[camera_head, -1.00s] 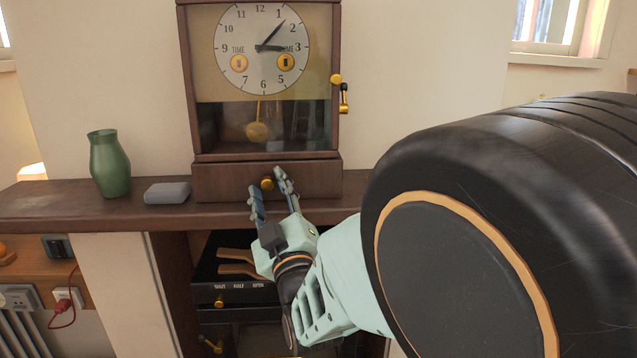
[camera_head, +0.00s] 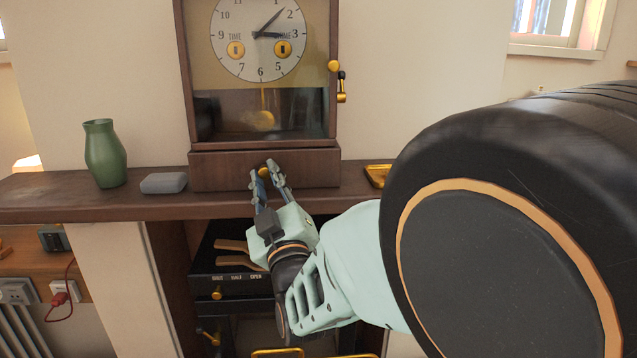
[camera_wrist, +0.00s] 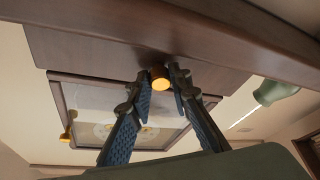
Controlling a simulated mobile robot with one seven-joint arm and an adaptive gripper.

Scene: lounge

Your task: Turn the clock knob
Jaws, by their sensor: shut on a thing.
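A brown wooden clock (camera_head: 263,149) stands on the shelf, with a white dial (camera_head: 262,60) and a pendulum behind glass. A small gold knob (camera_head: 264,171) sits on the front of its base; in the wrist view the knob (camera_wrist: 160,79) is between the fingertips. My gripper (camera_head: 264,170) is shut on this base knob, its two fingers on either side. Part of the knob is hidden by the fingers in the head view. Another gold knob (camera_head: 334,66) with a crank (camera_head: 341,88) is on the clock's right side, apart from my gripper. Two gold keyhole discs are on the dial.
A green vase (camera_head: 105,153) and a grey box (camera_head: 163,183) stand on the shelf (camera_head: 60,197) left of the clock. A gold tray (camera_head: 377,176) lies to its right. Below is a black appliance (camera_head: 225,284) with gold knobs.

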